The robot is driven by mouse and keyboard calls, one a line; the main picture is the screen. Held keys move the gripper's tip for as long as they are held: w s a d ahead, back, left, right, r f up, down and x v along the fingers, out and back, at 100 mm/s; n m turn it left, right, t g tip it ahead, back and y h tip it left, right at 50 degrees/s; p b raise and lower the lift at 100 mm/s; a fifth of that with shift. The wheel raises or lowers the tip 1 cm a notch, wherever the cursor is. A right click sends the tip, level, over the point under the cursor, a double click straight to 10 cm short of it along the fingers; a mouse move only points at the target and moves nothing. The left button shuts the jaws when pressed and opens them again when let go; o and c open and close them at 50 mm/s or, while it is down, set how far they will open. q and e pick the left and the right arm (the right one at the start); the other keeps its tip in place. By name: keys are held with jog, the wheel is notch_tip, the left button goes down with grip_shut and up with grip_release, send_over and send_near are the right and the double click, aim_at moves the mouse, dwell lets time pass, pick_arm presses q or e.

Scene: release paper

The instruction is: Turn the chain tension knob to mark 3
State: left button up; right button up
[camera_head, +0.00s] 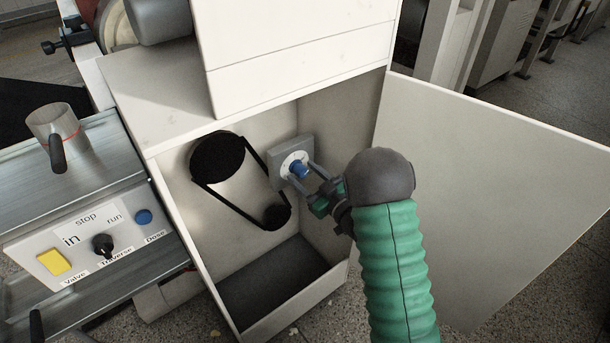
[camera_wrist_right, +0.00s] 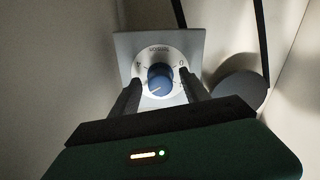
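The chain tension knob (camera_head: 298,168) is blue, on a white round dial and a grey square plate (camera_head: 278,151) inside the open cabinet. In the right wrist view the knob (camera_wrist_right: 160,76) has a pale line pointing to the lower left. The dial (camera_wrist_right: 150,57) has small marks around its edge, and which mark the line meets is hard to read. My right gripper (camera_head: 301,174) reaches in, its fingers spread on either side of the knob. In the right wrist view gaps show between the fingers (camera_wrist_right: 160,83) and the knob. My left gripper is not in view.
A black chain or belt (camera_head: 233,206) runs round two wheels left of the knob. The cabinet door (camera_head: 490,190) stands open at the right. A control panel (camera_head: 95,245) with a yellow switch, black knob and blue button is at the left.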

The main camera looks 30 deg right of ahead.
jog(key=shift+s+d+p, duration=0.1)
jog(key=shift+s+p, duration=0.2)
jog(key=shift+s, duration=0.1)
jog(key=s+d+p, duration=0.1)
jog(key=s+p, duration=0.3)
jog(key=s, duration=1.2)
jog(key=shift+p, duration=0.35)
jog(key=shift+d, duration=0.1)
